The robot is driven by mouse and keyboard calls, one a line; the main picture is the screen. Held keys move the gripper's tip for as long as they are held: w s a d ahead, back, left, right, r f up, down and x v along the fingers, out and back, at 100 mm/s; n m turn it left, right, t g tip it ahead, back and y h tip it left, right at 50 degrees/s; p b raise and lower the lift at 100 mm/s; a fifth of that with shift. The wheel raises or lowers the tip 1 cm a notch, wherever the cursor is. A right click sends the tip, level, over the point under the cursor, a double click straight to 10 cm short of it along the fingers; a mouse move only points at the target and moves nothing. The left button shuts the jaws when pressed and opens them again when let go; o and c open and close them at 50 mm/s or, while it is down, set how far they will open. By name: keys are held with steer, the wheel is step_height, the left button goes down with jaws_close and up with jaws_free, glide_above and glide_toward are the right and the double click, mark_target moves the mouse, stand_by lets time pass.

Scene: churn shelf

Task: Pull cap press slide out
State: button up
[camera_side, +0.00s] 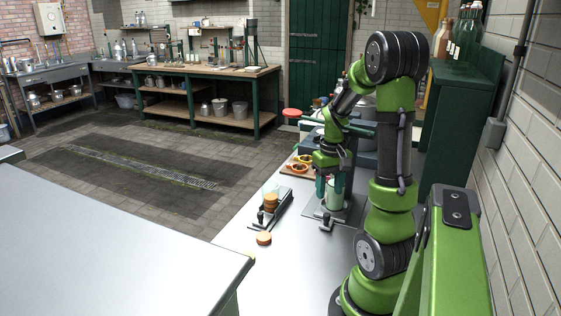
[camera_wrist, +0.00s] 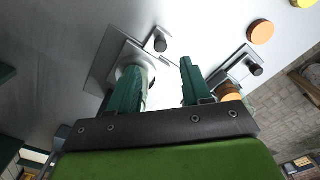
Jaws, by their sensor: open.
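The cap press stands on the steel counter in the side view, with a red-topped lever (camera_side: 291,113). Its slide (camera_side: 326,215) is a flat metal piece with a black knob (camera_side: 326,223) at the front. The knob also shows in the wrist view (camera_wrist: 160,44), beyond my fingertips. A pale green jar (camera_side: 334,197) stands at the press, partly hidden by my fingers. My gripper (camera_side: 331,181) is open and points down at the press. In the wrist view my gripper (camera_wrist: 159,66) has its left finger overlapping the pale jar (camera_wrist: 148,76); I cannot tell whether they touch.
A board with fruit (camera_side: 299,165) is behind.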

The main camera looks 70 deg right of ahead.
mark_target(327, 214)
step_height(327, 214, down, 8)
steer(key=shift+f, duration=0.2)
jaws_close()
stand_by(0.4)
